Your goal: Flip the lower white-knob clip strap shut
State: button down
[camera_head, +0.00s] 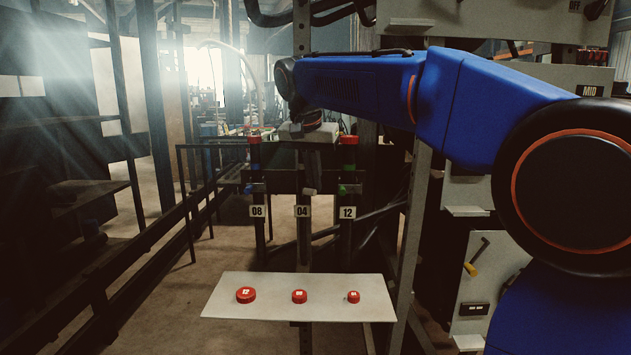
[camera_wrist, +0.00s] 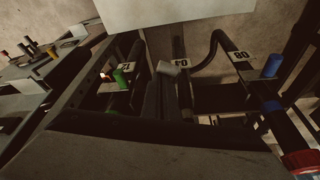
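A small pale block (camera_wrist: 172,67), possibly the lower white knob, sits on the dark middle post beside the 04 tag in the wrist view. In the head view a small pale block (camera_head: 309,191) shows just above the 04 tag. I cannot make out a clip strap or whether it is open or shut. The end of my arm (camera_head: 312,119) shows as a small dark part over a grey block. My fingers cannot be made out in either view.
The grey block (camera_head: 297,131) stands between two red-topped posts, left (camera_head: 255,152) and right (camera_head: 348,155), tagged 08 and 12. A pale shelf (camera_head: 230,308) below holds three red caps. A metal upright (camera_head: 411,210) and wall panels stand at right.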

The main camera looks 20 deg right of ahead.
jog(key=m, duration=0.2)
jog(key=a+m+g+h, duration=0.1)
jog(key=m, duration=0.1)
jog(key=shift+a, duration=0.15)
jog(key=shift+w+a, duration=0.1)
jog(key=shift+a, duration=0.05)
jog(key=shift+w+a, duration=0.35)
jog(key=shift+a, duration=0.35)
jog(key=shift+a+f, duration=0.1)
jog(key=shift+a, duration=0.1)
